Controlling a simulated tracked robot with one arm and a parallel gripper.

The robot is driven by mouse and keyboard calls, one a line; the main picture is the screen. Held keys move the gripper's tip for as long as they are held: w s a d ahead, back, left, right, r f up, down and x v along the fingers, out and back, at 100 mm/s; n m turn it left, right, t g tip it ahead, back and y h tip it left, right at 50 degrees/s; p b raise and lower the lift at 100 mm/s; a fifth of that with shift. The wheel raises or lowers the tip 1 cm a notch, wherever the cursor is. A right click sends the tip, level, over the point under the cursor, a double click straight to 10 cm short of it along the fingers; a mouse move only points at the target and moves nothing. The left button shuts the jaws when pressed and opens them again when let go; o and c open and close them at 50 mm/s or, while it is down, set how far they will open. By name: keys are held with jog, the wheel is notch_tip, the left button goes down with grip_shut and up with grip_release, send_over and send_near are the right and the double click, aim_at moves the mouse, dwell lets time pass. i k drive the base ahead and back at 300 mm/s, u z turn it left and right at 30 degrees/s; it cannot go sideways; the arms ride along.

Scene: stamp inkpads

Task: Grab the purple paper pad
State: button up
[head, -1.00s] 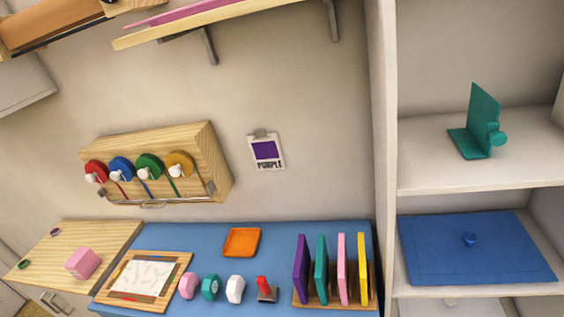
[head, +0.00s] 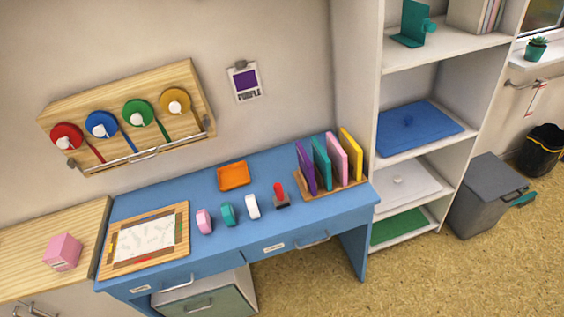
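The purple paper pad (head: 306,168) stands upright at the left end of a wooden rack (head: 332,187) on the right part of the blue desk. Beside it in the same rack stand a teal pad (head: 321,163), a pink pad (head: 337,157) and a yellow pad (head: 351,155). A card with a purple square (head: 245,82) hangs on the wall above the desk. My gripper does not show in the head view.
The blue desk (head: 275,160) also bears an orange tray (head: 233,176), a framed sheet (head: 146,238), several small stamps and a red-handled stamp (head: 281,196). A white shelf unit (head: 358,90) stands right of the desk. Open floor (head: 400,285) lies in front, with a grey bin (head: 487,195) farther right.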

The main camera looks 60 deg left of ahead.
aim_at(306, 167)
jog(key=u, duration=0.05)
jog(key=k, duration=0.2)
jog(key=u, duration=1.1)
jog(key=i, duration=1)
jog(key=z, duration=0.75)
jog(key=k, duration=0.85)
jog(key=u, duration=0.5)
